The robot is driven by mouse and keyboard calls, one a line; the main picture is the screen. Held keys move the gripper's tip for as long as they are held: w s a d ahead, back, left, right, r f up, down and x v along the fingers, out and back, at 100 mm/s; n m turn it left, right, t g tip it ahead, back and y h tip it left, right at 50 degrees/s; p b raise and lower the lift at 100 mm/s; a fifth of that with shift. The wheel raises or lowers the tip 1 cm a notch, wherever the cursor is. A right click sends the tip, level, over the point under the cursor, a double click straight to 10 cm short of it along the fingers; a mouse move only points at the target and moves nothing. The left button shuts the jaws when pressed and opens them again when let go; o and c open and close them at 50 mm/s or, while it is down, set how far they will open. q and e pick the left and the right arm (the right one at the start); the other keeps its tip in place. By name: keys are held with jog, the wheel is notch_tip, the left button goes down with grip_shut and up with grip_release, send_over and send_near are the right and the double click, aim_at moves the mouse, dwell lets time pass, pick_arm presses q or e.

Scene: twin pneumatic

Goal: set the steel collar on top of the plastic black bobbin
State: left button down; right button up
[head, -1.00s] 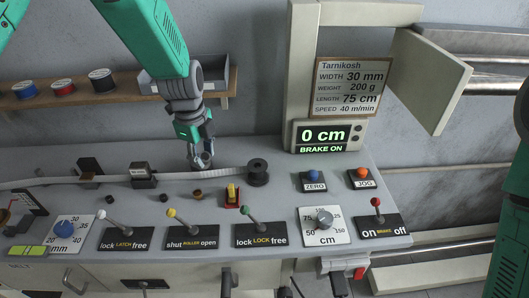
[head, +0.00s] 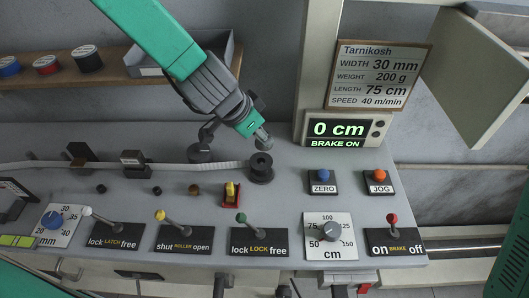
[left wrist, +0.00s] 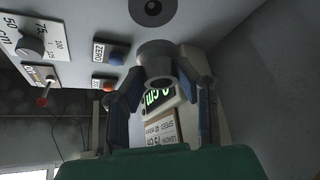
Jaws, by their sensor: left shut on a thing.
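The black bobbin (head: 261,175) stands upright on the grey bench, at the right end of the pale strip. It also shows at the top edge of the left wrist view (left wrist: 153,9), partly cut off. My left gripper (head: 262,137) is shut on the steel collar, a short grey ring with a flange (left wrist: 157,62). The collar is above the bobbin and apart from it, tilted in the left wrist view. In the head view the collar is small and hard to tell from the fingers. My right gripper is out of view.
A dark roller post (head: 200,154) stands left of the bobbin. The display (head: 338,130) reads "0 cm, BRAKE ON". The blue ZERO (head: 322,177) and orange JOG (head: 379,176) buttons are right of the bobbin; a red-yellow switch (head: 231,192) and levers are in front.

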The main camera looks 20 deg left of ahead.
aim_at(264, 157)
pick_arm(q)
jog(key=f, duration=0.2)
jog(key=a+f, duration=0.1)
jog(key=f, duration=0.2)
jog(key=shift+a+f+b, duration=0.25)
jog(key=shift+f+b, duration=0.05)
jog(key=shift+d+f, duration=0.2)
jog(key=shift+f, duration=0.05)
jog(key=shift+d, duration=0.45)
jog(key=shift+a+f, duration=0.1)
jog(key=shift+f, duration=0.05)
jog(key=c, duration=1.2)
grip_release()
jog(key=shift+a, duration=0.45)
jog(key=shift+d+r, duration=0.1)
jog(key=shift+r, duration=0.35)
jog(key=p+v, duration=0.1)
jog(key=v, duration=1)
jog(key=shift+s+r, duration=0.2)
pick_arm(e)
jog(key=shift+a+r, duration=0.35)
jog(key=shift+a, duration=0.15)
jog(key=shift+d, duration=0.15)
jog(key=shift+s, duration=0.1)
